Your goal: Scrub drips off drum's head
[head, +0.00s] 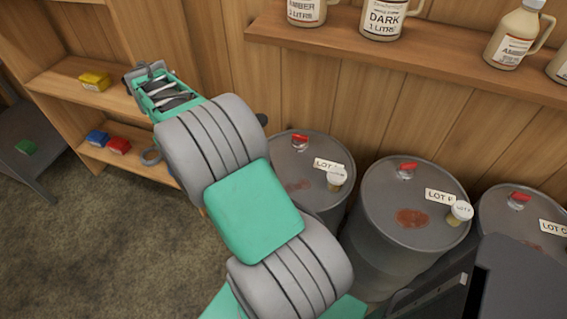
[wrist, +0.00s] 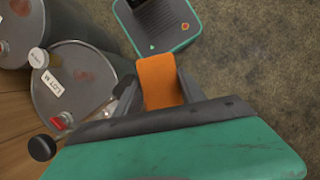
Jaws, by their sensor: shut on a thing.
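Three grey drums stand along the wall in the head view: the left drum (head: 322,200), the middle drum (head: 385,215) and the right drum (head: 490,212). Each head has a red cap, a white-topped fitting and a LOT label. A brown-red drip patch (head: 412,217) lies on the middle head, with fainter patches on the others. My gripper (wrist: 161,78) is shut on an orange sponge-like block (wrist: 158,85), above the floor and beside that drum. The block is hidden in the head view.
A shelf with jugs (head: 384,18) runs above the drums. A wooden shelf unit (head: 75,75) at left holds a yellow block (head: 95,81), a blue block (head: 97,138) and a red block (head: 118,146). Open floor (head: 90,240) lies at lower left. A dark panel (head: 440,295) shows at lower right.

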